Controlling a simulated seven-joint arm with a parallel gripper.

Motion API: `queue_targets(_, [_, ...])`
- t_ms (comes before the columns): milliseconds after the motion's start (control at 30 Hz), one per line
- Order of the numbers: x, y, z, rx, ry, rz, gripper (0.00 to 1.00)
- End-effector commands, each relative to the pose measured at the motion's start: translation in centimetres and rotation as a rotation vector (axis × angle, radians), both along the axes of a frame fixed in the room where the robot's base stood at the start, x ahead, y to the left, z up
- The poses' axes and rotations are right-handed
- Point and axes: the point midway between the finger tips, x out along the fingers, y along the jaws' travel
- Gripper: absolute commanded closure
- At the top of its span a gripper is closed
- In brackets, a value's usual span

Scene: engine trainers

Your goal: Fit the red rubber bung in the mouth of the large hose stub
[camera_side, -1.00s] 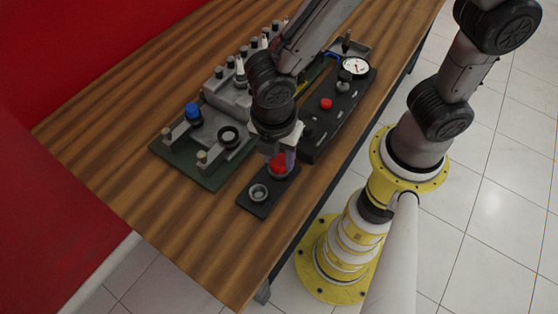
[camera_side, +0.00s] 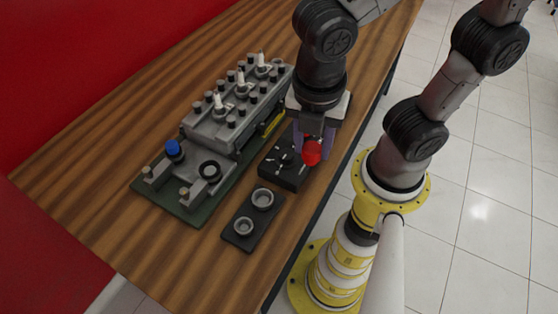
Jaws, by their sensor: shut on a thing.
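My gripper (camera_side: 313,146) is shut on the red rubber bung (camera_side: 312,155), which shows between its purple fingers. It holds the bung above the near end of the black panel; the exact height is hard to tell. A black ring with an open mouth, which looks like the large hose stub (camera_side: 210,170), is on the near part of the engine trainer (camera_side: 212,125). It is to the left of my gripper and apart from it. Nothing shows in its mouth.
A dark tray (camera_side: 236,227) with two empty round cups lies near the table's front edge. A blue cap (camera_side: 173,148) sits on the trainer's left, near two short posts. Several upright plugs stand along the grey block. The wooden table is clear at left.

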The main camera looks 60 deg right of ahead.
Motion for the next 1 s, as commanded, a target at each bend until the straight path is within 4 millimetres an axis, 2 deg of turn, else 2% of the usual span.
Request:
queue_targets(100, [-1.6, -1.4, 1.0, 0.003, -0.003, 0.0, 1.0])
queue_targets(300, [-3.2, -2.8, 1.9, 0.0, -0.001, 0.003, 1.0])
queue_targets(467, [-2.8, -2.2, 2.8, 0.0, 0.0, 0.048, 1.0])
queue_targets(567, [-1.0, -0.4, 4.0, -0.001, 0.001, 0.082, 1.0])
queue_targets(733, [4.0, 3.3, 5.4, -0.004, 0.003, 0.108, 1.0])
queue_targets(867, [8.3, 5.7, 5.5, -0.004, 0.003, 0.108, 1.0])
queue_targets(1000, [12.9, 7.4, 4.4, -0.004, 0.003, 0.091, 1.0])
